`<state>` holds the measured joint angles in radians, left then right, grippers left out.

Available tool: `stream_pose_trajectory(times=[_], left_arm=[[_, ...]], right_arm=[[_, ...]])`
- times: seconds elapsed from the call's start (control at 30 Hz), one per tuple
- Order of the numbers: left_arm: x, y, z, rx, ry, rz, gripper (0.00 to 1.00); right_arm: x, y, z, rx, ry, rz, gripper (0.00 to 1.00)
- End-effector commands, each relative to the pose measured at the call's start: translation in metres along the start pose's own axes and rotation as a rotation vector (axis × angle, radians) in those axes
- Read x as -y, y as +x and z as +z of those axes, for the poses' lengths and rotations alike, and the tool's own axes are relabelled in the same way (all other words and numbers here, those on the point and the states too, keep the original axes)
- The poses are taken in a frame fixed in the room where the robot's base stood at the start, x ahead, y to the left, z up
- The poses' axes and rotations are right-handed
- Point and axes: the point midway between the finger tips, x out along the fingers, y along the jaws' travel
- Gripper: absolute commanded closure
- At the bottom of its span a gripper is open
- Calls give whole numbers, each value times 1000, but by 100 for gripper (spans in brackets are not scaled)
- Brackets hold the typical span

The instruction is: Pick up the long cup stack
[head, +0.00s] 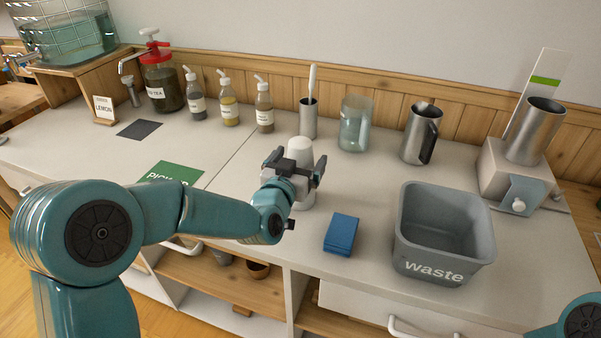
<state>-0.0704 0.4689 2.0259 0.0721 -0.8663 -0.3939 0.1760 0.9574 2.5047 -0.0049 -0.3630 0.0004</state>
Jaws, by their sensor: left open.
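A white cup stack (301,147) stands upright on the counter near the middle. Its top shows above my left gripper, and a lower part shows beside the wrist. My left gripper (297,168) is open, in front of the stack in this view. Its jaws and wrist hide the stack's middle. I cannot tell whether the fingers are around the stack or touching it. Of my right arm only a teal joint shows at the bottom right corner; its gripper is out of view.
A grey waste bin (405,236) and a blue folded cloth (341,234) are at the right front. Behind stand a steel cup with a white-handled tool (308,118), a glass jar (355,124), a steel pitcher (418,135) and several pump bottles. A green card (168,172) lies left.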

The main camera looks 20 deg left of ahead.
Motion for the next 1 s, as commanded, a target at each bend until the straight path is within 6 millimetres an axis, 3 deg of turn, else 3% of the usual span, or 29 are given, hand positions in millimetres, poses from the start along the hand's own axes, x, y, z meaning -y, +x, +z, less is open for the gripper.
stream_pose_trajectory(times=[0.1, 0.33, 0.57, 0.6, 0.83, 1.0], left_arm=[[0, 10, 0, 0, 0, 0, 2], [0, 10, 1, 0, 0, 0, 5], [0, 10, 0, 0, 0, 0, 80], [0, 10, 0, -2, 0, -1, 83], [0, 10, -2, -3, 0, -1, 83], [0, 9, -17, -5, 0, -2, 83]], right_arm=[[1, -2, 0, 0, 0, 0, 0], [1, -2, 0, 0, 0, 0, 0], [1, -2, 0, 0, 0, 0, 0], [1, -2, 0, 0, 0, 0, 0], [1, -2, 0, 0, 0, 0, 0], [1, -3, 0, 0, 0, 0, 0]])
